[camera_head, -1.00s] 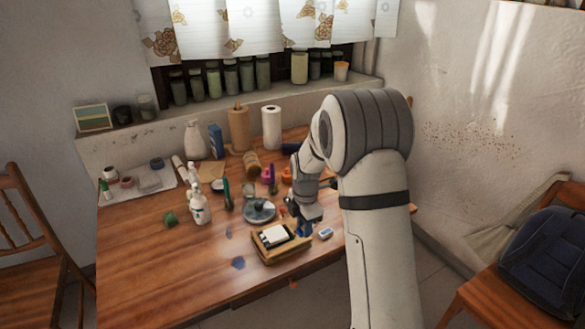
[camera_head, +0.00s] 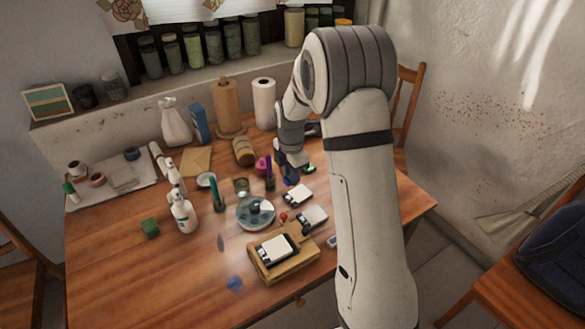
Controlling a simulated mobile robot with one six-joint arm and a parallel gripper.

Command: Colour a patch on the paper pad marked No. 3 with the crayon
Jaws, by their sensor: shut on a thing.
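Three small white paper pads show: one (camera_head: 276,249) on a wooden board near the table's front edge, one (camera_head: 313,217) behind it to the right, and one (camera_head: 298,195) farther back. Their numbers are too small to read, so I cannot tell which is No. 3. My gripper (camera_head: 289,178) is beyond the farthest pad, pointing down and shut. A small dark blue thing shows at its tips, apparently the crayon (camera_head: 288,182); it is mostly hidden, and its height above the table is unclear.
The wooden board (camera_head: 300,265) is at the front. A round dish (camera_head: 256,214) lies left of the pads. The front left of the table (camera_head: 130,275) is clear.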

